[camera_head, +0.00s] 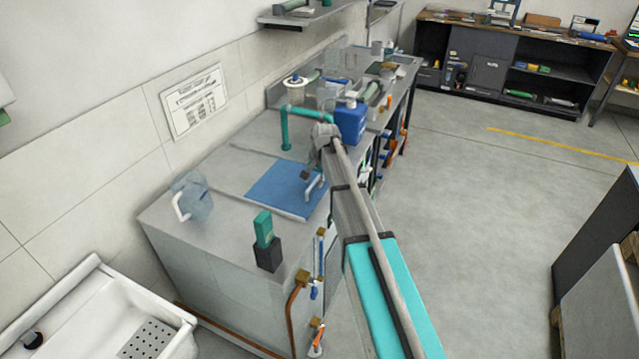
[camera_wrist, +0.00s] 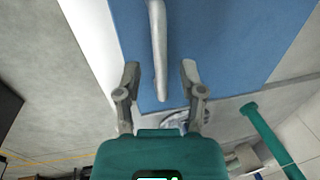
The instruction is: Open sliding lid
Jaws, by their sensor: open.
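The sliding lid is a flat blue panel (camera_head: 272,190) set in the grey counter top. A white bar handle (camera_head: 314,190) stands near its right edge. In the wrist view, the blue lid (camera_wrist: 235,40) fills the upper middle, and the handle (camera_wrist: 158,25) runs down between my two fingers. My gripper (camera_wrist: 160,75) is open, with one finger on each side of the handle and a visible gap to each. In the head view, my gripper (camera_head: 308,173) is small and dark above the lid beside the handle. Contact with the handle cannot be told.
A teal pipe (camera_head: 286,130) and a blue container (camera_head: 350,120) stand behind the lid. A clear jug (camera_head: 190,197) and a green block on a black base (camera_head: 264,230) stand on the near counter. A white sink (camera_head: 95,310) is at lower left.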

